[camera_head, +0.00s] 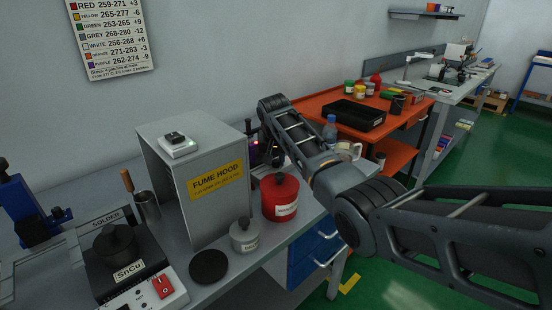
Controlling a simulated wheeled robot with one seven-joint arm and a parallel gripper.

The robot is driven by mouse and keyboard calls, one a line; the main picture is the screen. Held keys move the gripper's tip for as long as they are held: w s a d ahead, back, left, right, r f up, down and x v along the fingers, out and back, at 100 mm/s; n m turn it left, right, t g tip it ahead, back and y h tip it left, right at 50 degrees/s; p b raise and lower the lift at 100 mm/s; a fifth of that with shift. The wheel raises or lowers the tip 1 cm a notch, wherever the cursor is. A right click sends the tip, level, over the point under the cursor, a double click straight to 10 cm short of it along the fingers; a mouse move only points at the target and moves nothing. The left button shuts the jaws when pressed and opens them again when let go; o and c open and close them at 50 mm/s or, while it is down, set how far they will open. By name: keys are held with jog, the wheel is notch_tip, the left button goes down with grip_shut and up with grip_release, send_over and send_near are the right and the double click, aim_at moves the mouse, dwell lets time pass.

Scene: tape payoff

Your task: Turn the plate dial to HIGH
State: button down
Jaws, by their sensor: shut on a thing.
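I cannot make out a plate dial. A black heating unit (128,262) with a pot labelled SnCu (116,243) stands at the lower left. Its white front panel (133,297) carries a red rocker switch (163,287) and runs out of the frame at the bottom. My arm reaches from the right over the bench and bends down behind the fume hood (217,203) and the red can. My gripper's fingers are not visible, so what they touch is hidden.
A red can (280,198), a small grey pot (244,237) and a black disc (209,266) stand before the hood. A small white device (178,145) is on top. A metal cup with a wooden handle (146,206) stands left. An orange bench (310,106) is behind.

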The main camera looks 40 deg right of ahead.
jog(key=c, duration=0.9)
grip_release()
